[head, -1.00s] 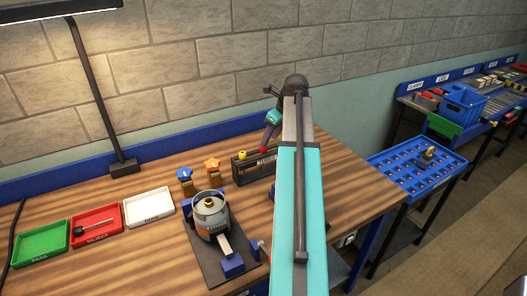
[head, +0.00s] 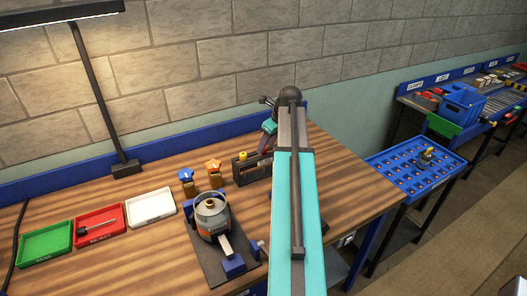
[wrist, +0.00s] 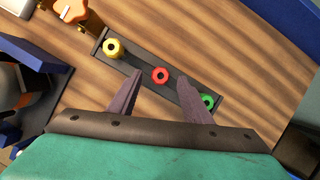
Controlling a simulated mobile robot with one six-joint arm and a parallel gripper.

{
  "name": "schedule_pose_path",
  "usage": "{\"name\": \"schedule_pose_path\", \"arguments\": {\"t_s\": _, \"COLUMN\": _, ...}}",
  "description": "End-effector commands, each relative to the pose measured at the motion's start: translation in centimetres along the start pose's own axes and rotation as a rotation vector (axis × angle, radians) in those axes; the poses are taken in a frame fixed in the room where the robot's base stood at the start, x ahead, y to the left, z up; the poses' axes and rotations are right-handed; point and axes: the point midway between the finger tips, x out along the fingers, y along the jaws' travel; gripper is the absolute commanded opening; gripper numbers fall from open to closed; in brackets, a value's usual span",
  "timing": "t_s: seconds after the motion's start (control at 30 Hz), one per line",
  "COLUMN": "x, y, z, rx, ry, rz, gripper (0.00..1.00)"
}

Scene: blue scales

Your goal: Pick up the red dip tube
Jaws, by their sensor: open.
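The red dip tube (wrist: 160,75) stands in the middle of a dark narrow rack (wrist: 149,66), seen from above in the wrist view as a red ring. A yellow one (wrist: 113,48) stands to its left and a green one (wrist: 208,100) to its right. My gripper (wrist: 160,79) is open and empty, its two dark fingers on either side of the red tube in the picture; I cannot tell how far above it they are. In the head view the rack (head: 239,173) and yellow top (head: 242,157) show, while my arm hides the rack's right end.
A grey canister (head: 211,211) sits in a fixture left of my arm. Green (head: 45,243), red (head: 98,226) and white (head: 150,206) trays lie at left. Bare wood lies behind the rack.

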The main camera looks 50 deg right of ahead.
Motion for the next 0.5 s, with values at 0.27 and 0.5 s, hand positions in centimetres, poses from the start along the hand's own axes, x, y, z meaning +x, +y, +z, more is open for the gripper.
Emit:
{"name": "schedule_pose_path", "arguments": {"t_s": 0.27, "x": 1.5, "y": 0.0, "z": -0.1, "rx": 0.000, "ry": 0.000, "rz": 0.000, "gripper": 0.45}}
{"name": "schedule_pose_path", "arguments": {"t_s": 0.5, "x": 1.5, "y": 0.0, "z": -0.1, "rx": 0.001, "ry": 0.000, "rz": 0.000, "gripper": 0.45}}
